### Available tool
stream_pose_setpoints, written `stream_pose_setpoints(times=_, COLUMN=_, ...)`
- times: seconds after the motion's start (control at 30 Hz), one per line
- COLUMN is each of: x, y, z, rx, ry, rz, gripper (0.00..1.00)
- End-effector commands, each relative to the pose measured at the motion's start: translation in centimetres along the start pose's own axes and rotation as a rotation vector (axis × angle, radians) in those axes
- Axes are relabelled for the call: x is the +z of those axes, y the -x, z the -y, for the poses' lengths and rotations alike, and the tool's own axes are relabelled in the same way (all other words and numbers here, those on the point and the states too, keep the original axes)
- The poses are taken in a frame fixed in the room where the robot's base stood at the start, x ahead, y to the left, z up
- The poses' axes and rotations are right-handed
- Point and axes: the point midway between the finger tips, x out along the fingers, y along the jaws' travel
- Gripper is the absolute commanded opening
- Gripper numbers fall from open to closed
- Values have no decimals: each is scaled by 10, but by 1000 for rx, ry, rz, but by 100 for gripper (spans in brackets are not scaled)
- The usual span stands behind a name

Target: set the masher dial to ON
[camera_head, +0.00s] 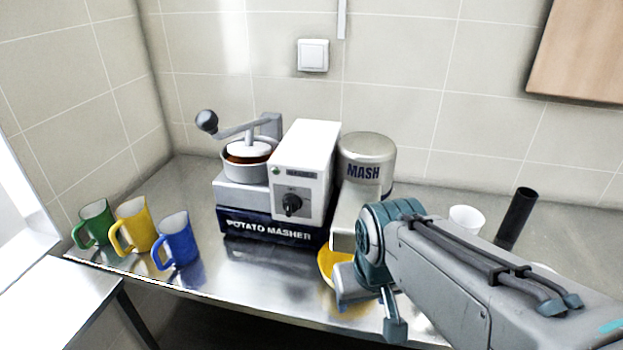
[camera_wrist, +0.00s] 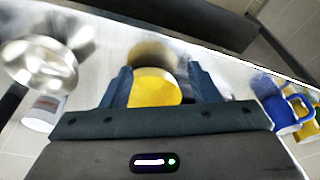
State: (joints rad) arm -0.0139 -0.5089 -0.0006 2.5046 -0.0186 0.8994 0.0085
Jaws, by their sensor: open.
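The potato masher stands on the steel counter in the head view, with a white control box (camera_head: 307,150) on a dark blue base (camera_head: 270,228). A black dial (camera_head: 291,205) sits low on the box's front panel; its lettering is too small to read and its setting cannot be told. My gripper (camera_head: 370,312) is open, to the right of and lower than the dial, and apart from it. In the wrist view my gripper (camera_wrist: 162,88) frames a yellow bowl (camera_wrist: 155,88) between its fingers, with no clear contact. The dial is not visible there.
The yellow bowl (camera_head: 335,265) is by the MASH canister (camera_head: 366,160), partly behind my gripper. A green mug (camera_head: 96,222), yellow mug (camera_head: 137,222) and blue mug (camera_head: 178,240) stand left. A white cup (camera_head: 466,219) and black cylinder (camera_head: 517,215) stand right. Counter before the masher is clear.

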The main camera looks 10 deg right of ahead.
Motion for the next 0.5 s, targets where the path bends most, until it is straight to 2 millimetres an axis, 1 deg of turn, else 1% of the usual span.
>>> stream_pose_setpoints(times=0.07, x=3, y=-11, z=1, rx=29, ry=91, rz=25, gripper=55)
stream_pose_setpoints(times=0.17, x=7, y=-28, z=0, rx=110, ry=304, rz=81, gripper=55)
stream_pose_setpoints(times=0.27, x=7, y=-47, z=-5, rx=239, ry=591, rz=155, gripper=55)
stream_pose_setpoints(times=0.3, x=3, y=-53, z=-8, rx=302, ry=715, rz=185, gripper=55)
stream_pose_setpoints(times=0.37, x=-5, y=-60, z=-9, rx=401, ry=899, rz=228, gripper=55)
stream_pose_setpoints(times=0.4, x=-12, y=-63, z=-9, rx=470, ry=1018, rz=254, gripper=55)
stream_pose_setpoints(times=0.5, x=-34, y=-68, z=0, rx=659, ry=1303, rz=307, gripper=55)
